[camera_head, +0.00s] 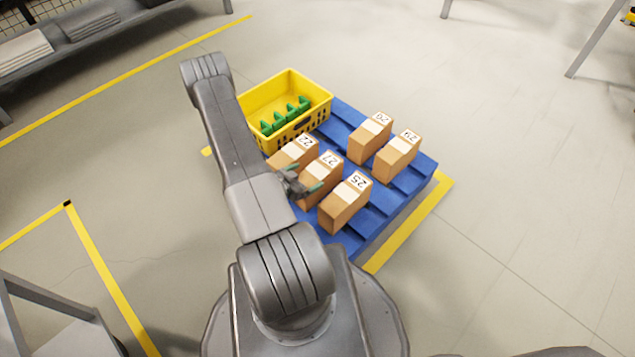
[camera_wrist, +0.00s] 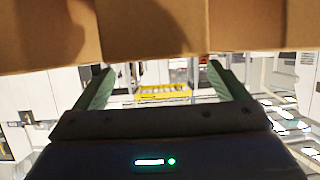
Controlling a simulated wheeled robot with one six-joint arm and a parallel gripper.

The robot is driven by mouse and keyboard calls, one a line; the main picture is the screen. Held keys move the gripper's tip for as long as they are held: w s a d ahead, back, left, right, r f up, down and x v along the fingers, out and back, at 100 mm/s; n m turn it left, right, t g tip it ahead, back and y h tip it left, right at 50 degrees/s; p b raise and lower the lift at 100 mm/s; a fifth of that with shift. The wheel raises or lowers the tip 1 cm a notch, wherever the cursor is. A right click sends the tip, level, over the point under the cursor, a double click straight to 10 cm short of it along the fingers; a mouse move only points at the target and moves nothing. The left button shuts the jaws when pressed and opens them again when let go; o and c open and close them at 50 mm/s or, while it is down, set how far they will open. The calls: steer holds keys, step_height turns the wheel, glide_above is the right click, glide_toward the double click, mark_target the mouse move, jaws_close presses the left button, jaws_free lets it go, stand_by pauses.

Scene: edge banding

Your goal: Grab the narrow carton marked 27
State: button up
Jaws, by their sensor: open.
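The narrow carton marked 27 (camera_head: 325,183) stands on the blue pallet (camera_head: 376,208), between the cartons marked 22 (camera_head: 291,152) and 25 (camera_head: 346,203). My gripper (camera_head: 304,180) is open at the near left side of carton 27, its green-tipped fingers apart and partly covering it. In the wrist view, a brown cardboard face (camera_wrist: 160,30) fills the top, just beyond the open fingers (camera_wrist: 160,70). No number shows on that face. Nothing is seen between the fingers, and contact cannot be told.
Two more cartons (camera_head: 370,139) (camera_head: 397,157) stand farther right on the pallet. A yellow crate (camera_head: 300,131) with green pieces sits at its far left corner. Carton 25 is close to carton 27. Open floor (camera_head: 500,150) lies to the right.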

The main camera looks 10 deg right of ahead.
mark_target(316, 172)
steer(key=b+x, duration=0.1)
steer(key=x, duration=0.4)
steer(key=shift+d+f+b, duration=0.1)
steer(key=shift+f+b, duration=0.05)
steer(key=shift+b, duration=0.2)
steer(key=c, duration=1.7)
